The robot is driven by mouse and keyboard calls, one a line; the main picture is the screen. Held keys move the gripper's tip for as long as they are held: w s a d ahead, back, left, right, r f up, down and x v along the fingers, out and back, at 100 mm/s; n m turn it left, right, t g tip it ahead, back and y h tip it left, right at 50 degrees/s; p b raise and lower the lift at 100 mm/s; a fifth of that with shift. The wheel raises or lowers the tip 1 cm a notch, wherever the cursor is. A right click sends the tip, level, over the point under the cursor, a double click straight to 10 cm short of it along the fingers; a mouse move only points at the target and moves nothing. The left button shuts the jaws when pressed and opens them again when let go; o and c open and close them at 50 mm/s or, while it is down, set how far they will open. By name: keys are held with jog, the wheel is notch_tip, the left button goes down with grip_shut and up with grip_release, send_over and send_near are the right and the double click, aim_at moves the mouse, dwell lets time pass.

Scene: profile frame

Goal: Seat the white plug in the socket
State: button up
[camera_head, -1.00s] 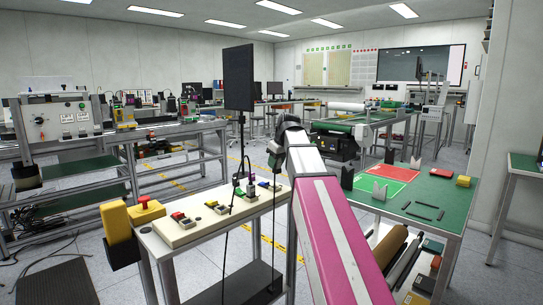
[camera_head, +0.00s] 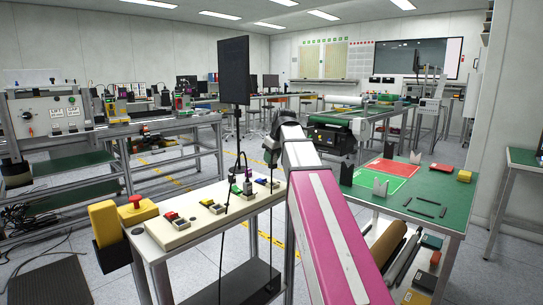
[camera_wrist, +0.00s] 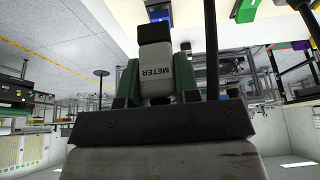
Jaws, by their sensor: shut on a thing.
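In the wrist view my gripper (camera_wrist: 157,86) is shut on the white plug (camera_wrist: 158,78), a pale block lettered METER with a dark end. Its green fingers stand on both sides of the plug. The dark end points toward the cream board (camera_wrist: 110,8) at the top of that view. A blue part in a dark frame (camera_wrist: 158,13) lies just beyond the plug; I cannot tell whether it is the socket or whether they touch. In the head view the cream board (camera_head: 190,232) lies on the table left of my arm, and my gripper is hard to make out.
A yellow box (camera_head: 104,224) and a red button (camera_head: 136,202) are at the board's near left end. A tall dark panel (camera_head: 233,70) stands on a thin pole behind the board. A green table (camera_head: 455,195) with small parts stands to the right.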

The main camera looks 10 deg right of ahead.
jog(key=shift+f, duration=2.75)
jog(key=shift+f, duration=1.1)
dwell(1.9)
jog(key=o, duration=1)
jog(key=shift+r, duration=0.1)
jog(key=v, duration=1)
jog(key=shift+s+r, duration=0.1)
jog(key=shift+r, duration=0.25)
